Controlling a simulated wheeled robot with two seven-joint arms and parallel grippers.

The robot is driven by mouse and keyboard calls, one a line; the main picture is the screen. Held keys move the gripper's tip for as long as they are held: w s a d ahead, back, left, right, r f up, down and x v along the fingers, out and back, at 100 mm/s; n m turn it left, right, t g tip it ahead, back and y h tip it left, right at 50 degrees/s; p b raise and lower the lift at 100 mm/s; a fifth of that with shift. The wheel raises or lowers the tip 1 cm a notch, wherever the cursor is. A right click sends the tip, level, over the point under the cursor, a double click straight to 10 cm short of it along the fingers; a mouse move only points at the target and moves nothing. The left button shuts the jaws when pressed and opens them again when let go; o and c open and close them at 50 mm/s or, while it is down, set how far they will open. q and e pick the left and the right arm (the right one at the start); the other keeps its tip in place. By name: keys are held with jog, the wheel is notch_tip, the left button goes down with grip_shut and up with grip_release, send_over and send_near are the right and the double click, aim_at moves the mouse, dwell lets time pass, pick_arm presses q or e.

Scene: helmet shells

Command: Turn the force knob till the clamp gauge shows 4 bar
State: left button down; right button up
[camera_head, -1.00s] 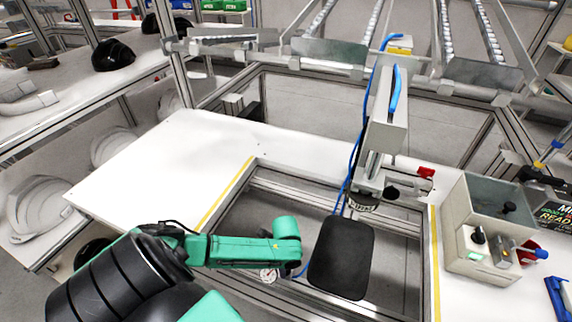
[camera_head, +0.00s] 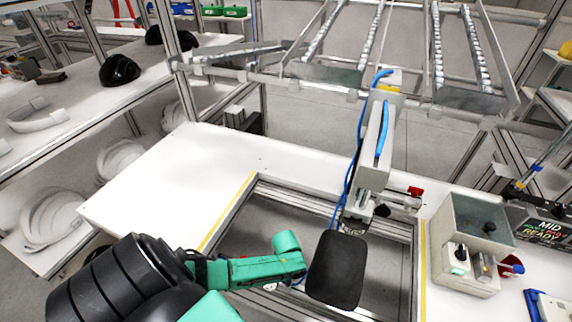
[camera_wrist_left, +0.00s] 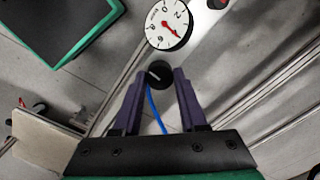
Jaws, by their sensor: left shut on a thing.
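The clamp gauge (camera_wrist_left: 168,24) is a round white dial with a red needle, at the top of the left wrist view. It appears rotated, its needle points to the lower right, and I cannot read the exact value. The force knob (camera_wrist_left: 159,73) is small, round and black with a pale pointer line, just below the gauge. My left gripper (camera_wrist_left: 158,80) has its two purple fingers on either side of the knob and is shut on it. In the head view my green left arm reaches in from the left; its fingertips are hidden. My right gripper is not in view.
A blue hose (camera_wrist_left: 154,112) runs below the knob between the fingers. A control box (camera_head: 470,240) stands at right. The white table (camera_head: 165,185) at left is clear.

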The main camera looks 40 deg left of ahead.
pick_arm(q)
jog(key=shift+n, duration=0.3)
jog(key=shift+c, duration=2.2)
grip_release()
notch_tip(320, 180, up, 15)
jog(key=p, duration=0.3)
jog(key=shift+f, duration=0.2)
